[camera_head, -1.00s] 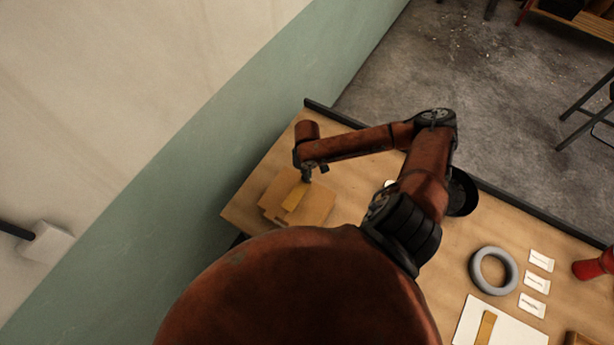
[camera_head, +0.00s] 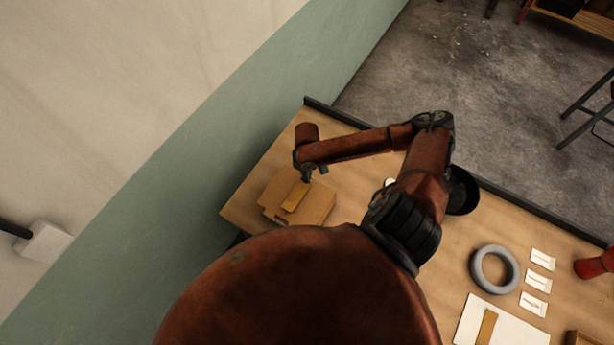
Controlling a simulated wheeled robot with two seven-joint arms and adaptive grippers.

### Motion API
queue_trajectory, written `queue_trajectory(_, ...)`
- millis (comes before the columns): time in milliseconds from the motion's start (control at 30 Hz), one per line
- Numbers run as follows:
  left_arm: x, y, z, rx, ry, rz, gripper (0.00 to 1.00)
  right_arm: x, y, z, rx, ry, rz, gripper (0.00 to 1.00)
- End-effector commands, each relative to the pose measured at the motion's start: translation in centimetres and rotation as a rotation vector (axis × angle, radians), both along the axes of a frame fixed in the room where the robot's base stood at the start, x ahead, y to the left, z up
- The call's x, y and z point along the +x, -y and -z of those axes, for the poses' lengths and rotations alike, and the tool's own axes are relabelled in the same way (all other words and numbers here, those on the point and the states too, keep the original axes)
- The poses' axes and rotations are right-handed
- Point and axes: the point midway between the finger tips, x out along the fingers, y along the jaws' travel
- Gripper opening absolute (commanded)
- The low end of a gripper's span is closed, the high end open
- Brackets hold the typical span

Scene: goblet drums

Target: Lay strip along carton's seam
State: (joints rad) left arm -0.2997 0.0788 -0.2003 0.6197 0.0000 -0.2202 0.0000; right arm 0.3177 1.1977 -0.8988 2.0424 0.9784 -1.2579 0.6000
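The carton (camera_head: 318,207) is a flat brown box at the far left end of the wooden table. A yellow-tan strip (camera_head: 295,197) lies on its top, running lengthwise across the middle. My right gripper (camera_head: 307,176) points down at the strip's upper end, touching it or very close. It is small and dark here, so whether its fingers are shut on the strip cannot be told. A second tan strip (camera_head: 487,326) lies on a white sheet (camera_head: 512,332) at the lower right. My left gripper is not in view.
A grey ring (camera_head: 475,270) and several white cards (camera_head: 540,259) lie on the table's right part. A black round thing (camera_head: 464,191) stands by the back edge, partly behind my arm. A red object (camera_head: 594,264) is at the right. A wall (camera_head: 225,150) runs beside the table's left end.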

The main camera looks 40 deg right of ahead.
Motion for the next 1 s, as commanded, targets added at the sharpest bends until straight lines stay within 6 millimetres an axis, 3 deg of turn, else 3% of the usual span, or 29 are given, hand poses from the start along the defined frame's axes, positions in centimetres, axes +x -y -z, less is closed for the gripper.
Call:
queue_trajectory(700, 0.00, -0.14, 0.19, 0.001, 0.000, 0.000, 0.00, -0.03, -0.04, 1.10, 0.001, 0.000, 0.000, 0.00)
queue_trajectory(1000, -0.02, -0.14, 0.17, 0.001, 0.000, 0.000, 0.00, -0.01, -0.01, 1.03, 0.000, 0.000, 0.000, 0.23)
